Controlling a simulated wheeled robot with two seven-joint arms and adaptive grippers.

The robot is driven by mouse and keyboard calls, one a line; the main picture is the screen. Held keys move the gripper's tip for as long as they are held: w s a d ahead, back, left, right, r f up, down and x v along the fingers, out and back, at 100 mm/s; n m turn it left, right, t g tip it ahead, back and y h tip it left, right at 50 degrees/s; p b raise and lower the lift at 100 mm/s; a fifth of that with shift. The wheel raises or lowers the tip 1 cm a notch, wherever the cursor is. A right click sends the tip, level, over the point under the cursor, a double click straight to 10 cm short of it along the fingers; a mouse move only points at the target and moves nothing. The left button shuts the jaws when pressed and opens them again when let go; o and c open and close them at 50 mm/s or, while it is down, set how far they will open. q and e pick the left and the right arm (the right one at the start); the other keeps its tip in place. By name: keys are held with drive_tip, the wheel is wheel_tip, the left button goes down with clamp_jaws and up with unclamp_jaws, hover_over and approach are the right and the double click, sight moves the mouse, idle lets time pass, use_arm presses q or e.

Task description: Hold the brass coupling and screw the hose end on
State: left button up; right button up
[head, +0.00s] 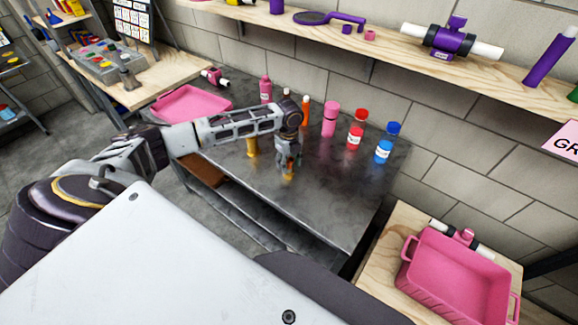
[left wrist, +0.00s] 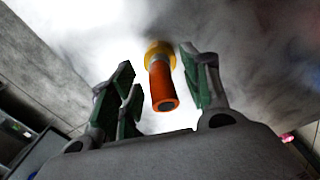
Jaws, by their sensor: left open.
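My left gripper (head: 288,160) points down over the dark metal table, with its fingers open. In the left wrist view, an orange cylinder with a dark end and a wider yellow base (left wrist: 163,85) lies between the open fingers of my left gripper (left wrist: 160,65), with gaps visible beside it. In the head view only a small yellow-orange part (head: 288,177) shows under the fingertips. I cannot tell which piece is the coupling and which the hose end. My right gripper is not in view.
The metal table (head: 335,205) is clear at its front right. Pink, orange, red and blue bottles (head: 330,118) line its back. A pink tray (head: 190,103) sits at its left end. A pink bin (head: 455,275) stands on wood at right. A wooden shelf (head: 400,60) runs above.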

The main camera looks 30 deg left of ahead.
use_arm(q)
drive_tip(key=shift+f, duration=0.85)
clamp_jaws()
